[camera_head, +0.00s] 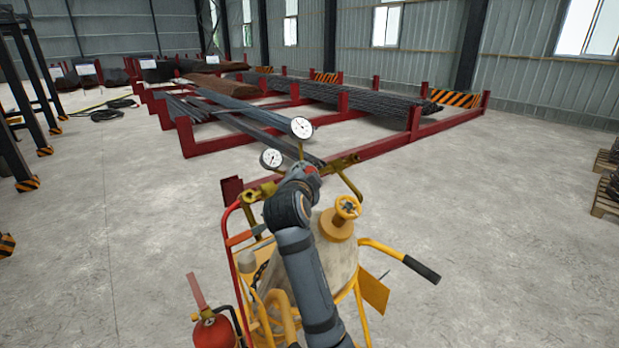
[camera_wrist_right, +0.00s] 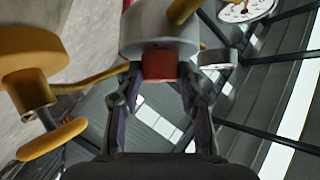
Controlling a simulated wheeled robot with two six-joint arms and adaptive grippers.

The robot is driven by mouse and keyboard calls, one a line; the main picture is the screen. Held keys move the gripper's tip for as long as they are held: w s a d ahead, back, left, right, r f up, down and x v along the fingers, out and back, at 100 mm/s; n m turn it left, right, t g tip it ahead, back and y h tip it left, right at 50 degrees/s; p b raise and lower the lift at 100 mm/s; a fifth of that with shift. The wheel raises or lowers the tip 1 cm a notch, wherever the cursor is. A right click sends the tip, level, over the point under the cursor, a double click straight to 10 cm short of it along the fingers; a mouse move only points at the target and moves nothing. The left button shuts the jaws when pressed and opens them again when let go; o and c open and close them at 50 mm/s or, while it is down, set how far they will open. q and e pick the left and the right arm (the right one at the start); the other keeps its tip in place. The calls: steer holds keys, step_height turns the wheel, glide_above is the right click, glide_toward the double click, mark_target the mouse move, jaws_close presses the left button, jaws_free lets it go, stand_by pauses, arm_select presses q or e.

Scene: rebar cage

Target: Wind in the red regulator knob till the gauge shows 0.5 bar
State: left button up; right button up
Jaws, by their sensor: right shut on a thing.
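The red regulator knob (camera_wrist_right: 160,66) sits between the fingertips of my right gripper (camera_wrist_right: 158,80), which is shut on it. In the head view only a little red of the knob (camera_head: 312,170) shows past my right arm. The grey regulator body (camera_wrist_right: 158,38) is just beyond the knob. Two round white gauges, one on the left (camera_head: 271,159) and one upright on the right (camera_head: 301,128), stand above the brass regulator. Their needles show, but the figures are too small to read. One dial (camera_wrist_right: 245,8) is cut off at the wrist view's top edge. My left gripper is out of view.
The yellow cart's black-gripped handle (camera_head: 421,269) sticks out rightward. A red extinguisher (camera_head: 213,330) stands at lower left. Red racks with bar bundles (camera_head: 370,100) lie behind.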

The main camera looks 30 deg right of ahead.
steer(key=m+g, duration=0.2)
steer(key=m+g+p, duration=0.1)
steer(key=m+g, duration=0.1)
steer(key=shift+w+r, duration=0.2)
steer(key=shift+r, duration=0.2)
steer(key=shift+w+m+g+y+p, duration=0.1)
steer(key=shift+m+g+y+p, duration=0.6)
steer(key=shift+m+g, duration=0.5)
steer(key=shift+m, duration=0.4)
steer(key=o, duration=1.2)
